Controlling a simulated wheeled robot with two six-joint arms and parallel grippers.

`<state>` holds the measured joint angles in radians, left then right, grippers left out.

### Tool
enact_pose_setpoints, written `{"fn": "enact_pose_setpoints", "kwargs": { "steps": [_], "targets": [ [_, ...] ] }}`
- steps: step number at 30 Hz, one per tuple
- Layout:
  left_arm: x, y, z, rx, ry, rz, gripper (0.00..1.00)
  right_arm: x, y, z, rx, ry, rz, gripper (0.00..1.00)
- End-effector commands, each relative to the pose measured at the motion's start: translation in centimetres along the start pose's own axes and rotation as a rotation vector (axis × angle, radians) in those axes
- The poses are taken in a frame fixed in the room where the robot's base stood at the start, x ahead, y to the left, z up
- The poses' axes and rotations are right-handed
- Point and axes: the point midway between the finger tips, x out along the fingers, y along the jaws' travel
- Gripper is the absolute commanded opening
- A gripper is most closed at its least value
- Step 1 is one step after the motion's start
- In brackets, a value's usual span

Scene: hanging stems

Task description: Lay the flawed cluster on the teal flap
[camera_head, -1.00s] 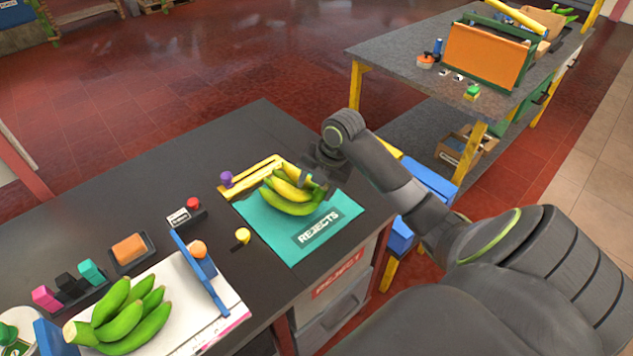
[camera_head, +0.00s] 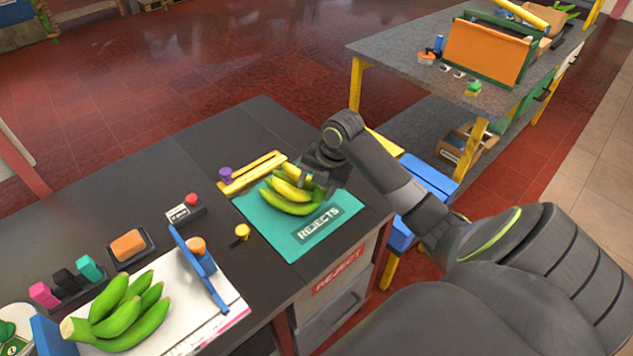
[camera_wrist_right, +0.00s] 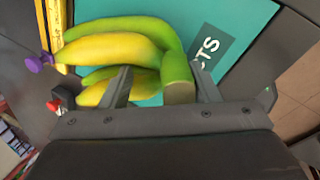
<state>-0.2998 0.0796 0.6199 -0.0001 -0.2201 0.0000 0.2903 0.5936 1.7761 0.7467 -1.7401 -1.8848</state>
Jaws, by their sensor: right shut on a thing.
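A yellow-green banana cluster (camera_head: 287,200) is over the teal flap (camera_head: 270,231), which is marked REJECTS. My right gripper (camera_head: 318,184) is shut on the cluster near its stem end, at the flap's far right side. In the right wrist view the cluster (camera_wrist_right: 112,48) shows between and beyond the fingers (camera_wrist_right: 165,88), with the flap (camera_wrist_right: 238,20) behind it. I cannot tell whether the cluster rests fully on the flap. A green cluster (camera_head: 122,317) lies on a white board at the near left. My left gripper is not in view.
A yellow bar (camera_head: 252,172) with a purple knob (camera_head: 226,174) borders the flap's far edge. A yellow knob (camera_head: 242,231), a blue bar with an orange knob (camera_head: 197,246) and an orange sponge (camera_head: 128,244) stand to the left.

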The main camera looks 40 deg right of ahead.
Motion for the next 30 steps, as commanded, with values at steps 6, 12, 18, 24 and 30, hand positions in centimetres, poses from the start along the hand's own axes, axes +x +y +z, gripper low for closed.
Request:
{"fn": "enact_pose_setpoints", "kwargs": {
  "steps": [6,12,18,24,30],
  "targets": [
    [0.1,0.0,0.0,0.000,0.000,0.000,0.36,0.1,0.1,0.0,-0.001,-0.001,0.003,0.73],
    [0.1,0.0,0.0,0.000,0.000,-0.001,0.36,0.1,0.0,0.0,0.000,-0.001,0.001,0.81],
    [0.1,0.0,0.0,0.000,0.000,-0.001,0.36,-0.1,-0.1,0.1,0.001,-0.001,-0.001,0.81],
    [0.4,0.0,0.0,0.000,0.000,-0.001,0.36,-3.0,-0.1,0.1,-0.003,-0.007,0.000,0.81],
    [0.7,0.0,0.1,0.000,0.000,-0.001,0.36,-7.5,-0.1,0.2,-0.003,-0.008,0.001,0.81]
  ]
}}
